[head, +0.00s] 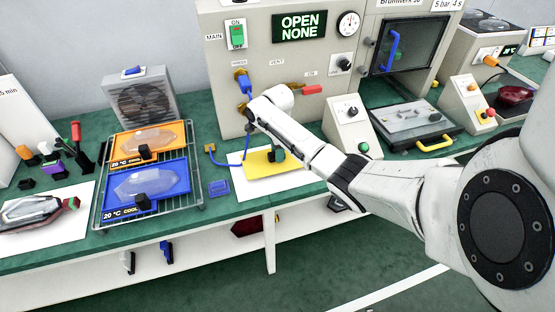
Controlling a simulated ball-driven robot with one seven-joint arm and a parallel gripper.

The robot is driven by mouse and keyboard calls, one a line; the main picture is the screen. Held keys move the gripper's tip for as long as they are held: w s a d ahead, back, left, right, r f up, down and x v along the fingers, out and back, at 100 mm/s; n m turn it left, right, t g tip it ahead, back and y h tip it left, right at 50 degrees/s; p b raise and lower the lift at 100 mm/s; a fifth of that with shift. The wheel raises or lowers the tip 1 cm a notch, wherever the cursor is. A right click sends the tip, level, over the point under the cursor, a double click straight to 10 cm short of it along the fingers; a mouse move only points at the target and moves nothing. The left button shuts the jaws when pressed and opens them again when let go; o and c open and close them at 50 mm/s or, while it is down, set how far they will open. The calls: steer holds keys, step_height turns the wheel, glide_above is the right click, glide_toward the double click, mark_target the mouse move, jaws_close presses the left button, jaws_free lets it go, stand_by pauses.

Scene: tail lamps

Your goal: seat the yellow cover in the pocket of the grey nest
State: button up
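A flat yellow piece (256,164) with a dark green knob-like part lies on a white sheet below my forearm. It is the only yellow flat piece I see, and my arm hides part of it. I cannot tell whether it is the yellow cover. A grey plate-like unit (400,122) with a yellow handle sits on the bench at right. I cannot make out a pocket in it or tell whether it is the grey nest. My gripper (248,109) is by the front of the big machine, near its blue lever and lower brass fitting. Its fingers are too small to read.
The machine (222,48) has a sign reading OPEN NONE. A wire rack (198,178) at left holds an orange tray (120,140) and a blue tray (180,182), each with a clear cover. A control box (345,113) stands behind my forearm. A blue hose (228,164) lies near the yellow piece.

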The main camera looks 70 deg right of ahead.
jaws_close()
steer(key=shift+r, duration=0.15)
